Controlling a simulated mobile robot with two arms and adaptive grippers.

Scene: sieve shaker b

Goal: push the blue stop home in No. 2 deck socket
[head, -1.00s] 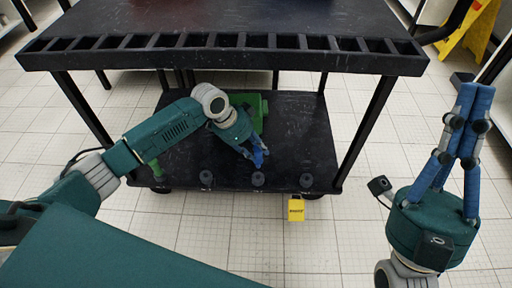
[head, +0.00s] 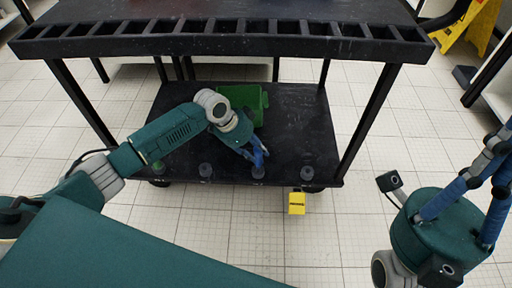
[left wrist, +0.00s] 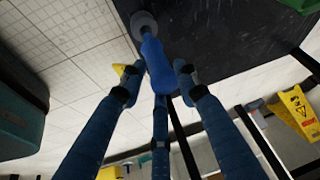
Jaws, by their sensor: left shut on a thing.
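The blue stop (left wrist: 155,62) is held by my left gripper (left wrist: 157,84), its far end against a round grey deck socket (left wrist: 143,22) in the left wrist view. I cannot tell how deep it sits. In the head view my left gripper (head: 257,150) is low over the front edge of the lower deck, and the blue stop (head: 259,160) stands above the socket (head: 258,173) second from the right. No socket numbers are readable. My right gripper (head: 485,180) is raised at the right, away from the cart, its tips cut off by the frame.
Other sockets stand at left (head: 205,171) and right (head: 307,174) along the deck edge (head: 230,183). A green bin (head: 245,97) lies behind my left gripper. A yellow tag (head: 297,203) hangs at the front. The upper shelf (head: 215,42) overhangs the deck.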

